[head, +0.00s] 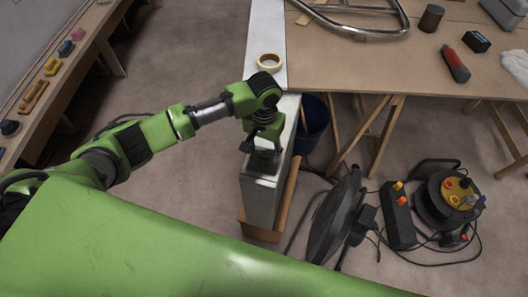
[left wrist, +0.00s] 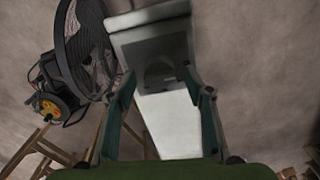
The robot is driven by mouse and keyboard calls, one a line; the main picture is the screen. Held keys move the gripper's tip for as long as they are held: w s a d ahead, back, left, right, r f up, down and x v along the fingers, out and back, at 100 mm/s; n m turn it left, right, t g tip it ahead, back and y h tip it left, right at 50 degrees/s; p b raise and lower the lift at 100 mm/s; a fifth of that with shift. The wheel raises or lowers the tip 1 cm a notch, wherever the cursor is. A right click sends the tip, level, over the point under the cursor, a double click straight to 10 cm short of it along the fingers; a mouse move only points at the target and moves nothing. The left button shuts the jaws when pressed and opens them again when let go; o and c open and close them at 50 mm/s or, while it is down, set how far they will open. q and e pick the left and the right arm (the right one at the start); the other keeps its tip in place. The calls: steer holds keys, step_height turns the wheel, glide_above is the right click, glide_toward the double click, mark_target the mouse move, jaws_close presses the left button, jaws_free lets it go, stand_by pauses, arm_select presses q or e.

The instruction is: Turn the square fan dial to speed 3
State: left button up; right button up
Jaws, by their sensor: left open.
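Whether a finger touches the dial cannot be told. In the head view the gripper hides much of the dial area. My right gripper is not in view.
A black round fan (head: 333,215) stands right of the box. A dark blue bin (head: 311,125) stands behind.

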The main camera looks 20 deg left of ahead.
arm_select(q)
steer(key=shift+f, duration=0.55)
steer(key=c, duration=1.1)
steer(key=shift+r, duration=0.1)
